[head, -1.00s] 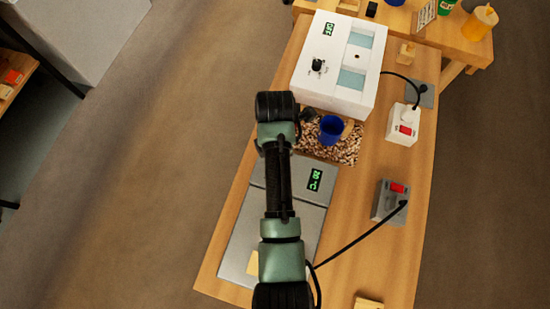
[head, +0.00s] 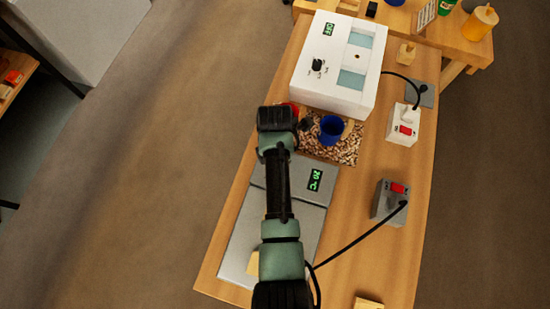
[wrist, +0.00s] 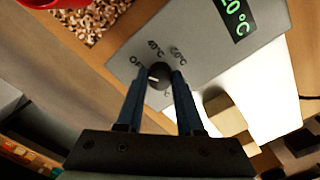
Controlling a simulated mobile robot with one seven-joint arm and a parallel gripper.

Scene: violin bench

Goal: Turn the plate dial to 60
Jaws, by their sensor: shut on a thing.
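The plate dial (wrist: 159,73) is a small dark round knob with a white mark, on the grey plate's panel (wrist: 205,52). The mark faces left in the wrist view, below the partly readable "O" label. Labels that look like 40 °C and 60 °C lie above the knob; another below is partly hidden. My gripper (wrist: 160,76) is shut on the dial, one dark finger on each side. The plate's green display (wrist: 237,18) reads about 20 °C; it also shows in the head view (head: 315,180). There my arm hides the dial and fingers.
A tray of brown chips (head: 342,151) with a blue cup (head: 331,128) and a red item (head: 293,107) lies beyond the plate. A white box (head: 310,83) stands behind it. Grey (head: 382,211) and white (head: 394,128) switch boxes with cables are at the right.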

